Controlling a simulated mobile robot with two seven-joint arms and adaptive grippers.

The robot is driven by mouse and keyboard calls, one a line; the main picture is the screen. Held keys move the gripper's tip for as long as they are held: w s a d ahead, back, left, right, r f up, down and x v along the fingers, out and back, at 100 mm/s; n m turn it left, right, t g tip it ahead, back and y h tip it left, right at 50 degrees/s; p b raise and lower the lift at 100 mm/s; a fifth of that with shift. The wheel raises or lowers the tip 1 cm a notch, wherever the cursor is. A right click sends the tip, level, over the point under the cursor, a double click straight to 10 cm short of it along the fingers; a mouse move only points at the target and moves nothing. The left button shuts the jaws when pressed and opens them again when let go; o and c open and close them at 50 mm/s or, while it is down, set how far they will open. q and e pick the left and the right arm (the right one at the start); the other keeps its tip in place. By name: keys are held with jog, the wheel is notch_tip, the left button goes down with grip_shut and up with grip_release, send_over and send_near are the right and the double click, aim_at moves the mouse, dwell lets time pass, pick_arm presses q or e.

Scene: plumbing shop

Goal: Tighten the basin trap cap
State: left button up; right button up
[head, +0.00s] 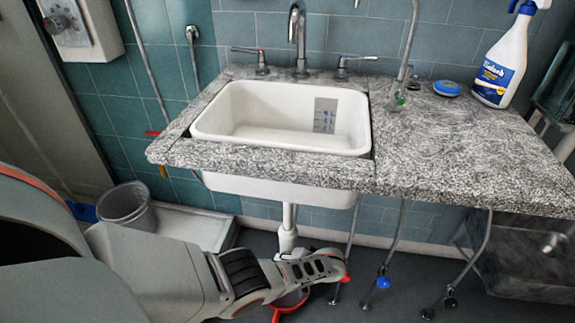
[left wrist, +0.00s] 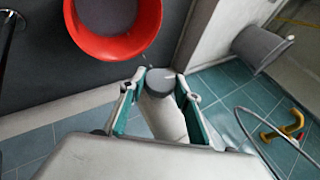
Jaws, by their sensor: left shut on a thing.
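The white basin drain pipe (head: 288,228) runs down under the white basin (head: 290,186), and its lower end is hidden behind my left gripper (head: 318,267) in the head view. In the left wrist view, the basin trap cap (left wrist: 160,80) shows as a grey disc at the end of a white trap body (left wrist: 167,118). My left gripper (left wrist: 161,92) has one finger on each side of the cap and is shut on it. The cap's thread is hidden. My right gripper is in neither view.
A red bucket (left wrist: 113,48) stands on the floor below the trap. A grey bin (head: 127,206) stands at the left by a white tray (head: 205,229). The granite counter (head: 470,160) overhangs the area.

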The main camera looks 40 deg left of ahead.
pick_arm(q)
jog(key=shift+s+f, duration=0.15)
jog(key=shift+s, duration=0.05)
jog(key=o, duration=1.1)
jog(key=v, duration=1.2)
jog(key=shift+w, duration=0.15)
